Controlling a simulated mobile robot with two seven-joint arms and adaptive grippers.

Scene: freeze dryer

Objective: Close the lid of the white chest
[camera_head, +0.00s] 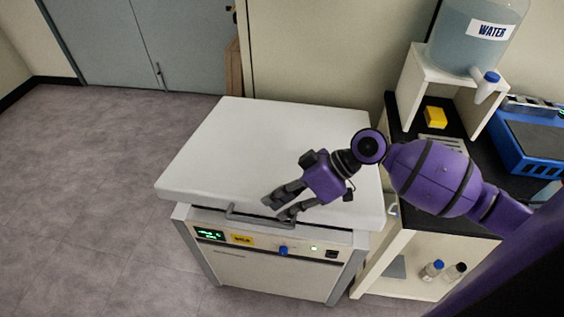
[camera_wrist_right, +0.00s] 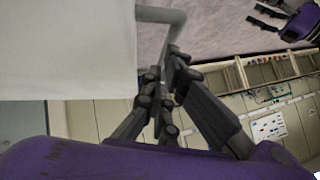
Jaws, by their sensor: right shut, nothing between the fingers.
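The white chest (camera_head: 265,272) stands on the floor with a display and a blue knob on its front panel. Its thick white lid (camera_head: 225,150) lies flat or nearly flat over the body; whether it is fully seated I cannot tell. A grey bar handle (camera_head: 245,218) runs along the lid's front edge and also shows in the right wrist view (camera_wrist_right: 162,14). My right gripper (camera_head: 276,208) is shut and empty at the front edge, close to the handle's right part; contact is unclear. In the right wrist view, part of my left gripper (camera_wrist_right: 268,16) shows at the top right.
A black-topped bench (camera_head: 408,112) stands right of the chest, with a water tank (camera_head: 470,45) on a white stand, a yellow block (camera_head: 435,117) and a blue device (camera_head: 530,145). Small bottles (camera_head: 432,270) stand on its lower shelf. Floor left of the chest is clear.

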